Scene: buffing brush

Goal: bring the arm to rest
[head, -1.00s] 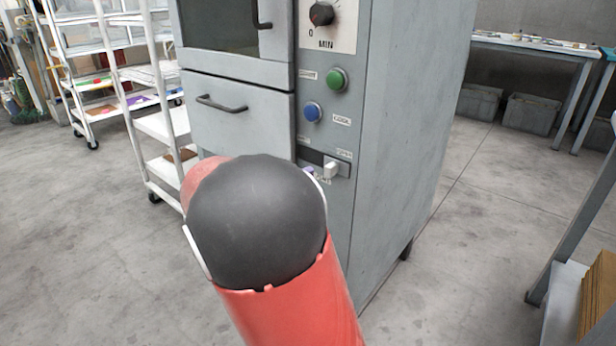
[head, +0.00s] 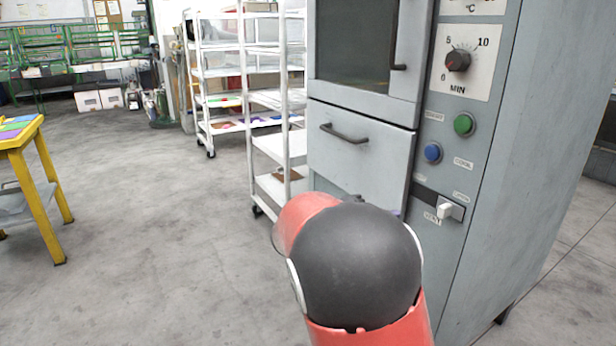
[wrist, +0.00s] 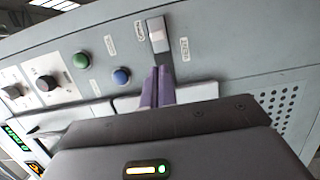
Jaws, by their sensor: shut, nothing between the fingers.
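My arm (head: 358,268), red with a dark rounded joint, reaches forward in front of the grey oven-like cabinet (head: 520,150) in the head view. My gripper (wrist: 157,74) shows in the wrist view as two purple fingers pressed together, with nothing between them. The fingertips are just below the white slider knob (wrist: 157,34) on the cabinet's panel; whether they touch anything is not clear. In the head view the fingers are mostly hidden behind my arm. The slider knob also shows there (head: 444,211), right of my arm.
The panel carries a green button (head: 464,124), a blue button (head: 433,153) and a timer dial (head: 458,60). A white shelf trolley (head: 262,150) stands left of the cabinet. A yellow-legged table (head: 42,175) is at far left. Open floor (head: 160,250) lies between.

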